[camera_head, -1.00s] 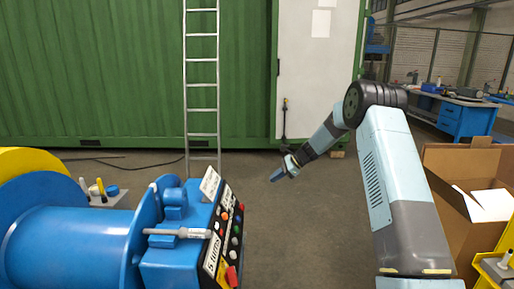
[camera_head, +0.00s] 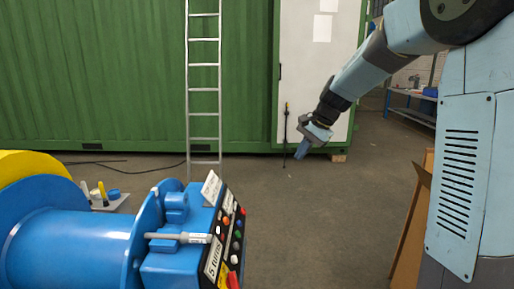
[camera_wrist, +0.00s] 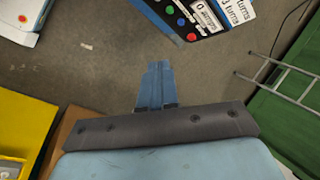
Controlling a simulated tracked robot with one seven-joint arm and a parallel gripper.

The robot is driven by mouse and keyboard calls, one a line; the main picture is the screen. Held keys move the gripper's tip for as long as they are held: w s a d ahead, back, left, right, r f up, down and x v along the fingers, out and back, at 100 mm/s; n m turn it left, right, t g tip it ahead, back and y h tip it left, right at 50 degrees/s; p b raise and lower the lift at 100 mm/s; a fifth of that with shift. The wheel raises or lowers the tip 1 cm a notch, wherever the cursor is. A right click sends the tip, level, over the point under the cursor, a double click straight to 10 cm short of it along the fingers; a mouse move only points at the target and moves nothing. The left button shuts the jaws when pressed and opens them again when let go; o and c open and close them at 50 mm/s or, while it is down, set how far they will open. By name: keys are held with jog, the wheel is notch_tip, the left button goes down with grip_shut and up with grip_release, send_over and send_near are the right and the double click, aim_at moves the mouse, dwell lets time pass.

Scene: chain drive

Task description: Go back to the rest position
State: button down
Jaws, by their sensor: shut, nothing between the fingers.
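My gripper (camera_head: 301,152) hangs at the end of my arm, right of the blue machine and in front of the green container's pale door. Its blue fingers point down over the bare floor. In the wrist view the fingers (camera_wrist: 156,82) lie together, shut and empty, with floor beyond them. They touch nothing. My arm fills the right side of the head view and hides part of what is behind it.
The blue drum machine (camera_head: 75,245) with its control panel (camera_head: 228,232) stands at left. A ladder (camera_head: 204,95) leans on the green container (camera_head: 90,75). A cardboard box (camera_head: 412,225) stands at right, partly hidden. The floor between is clear.

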jog(key=s+d+r+n+t+h, duration=0.1)
jog(key=s+d+n, duration=0.1)
jog(key=s, duration=0.8)
jog(key=s+d+r+n+t+h, duration=0.1)
jog(key=s+d+n+h, duration=0.1)
jog(key=s, duration=0.9)
jog(key=s+d+r+n+t+h, duration=0.1)
jog(key=s+d+n, duration=0.3)
jog(key=s, duration=0.7)
jog(key=shift+s+d+r+t+h, duration=0.2)
jog(key=shift+d+r+t+h, duration=0.15)
jog(key=shift+d, duration=0.4)
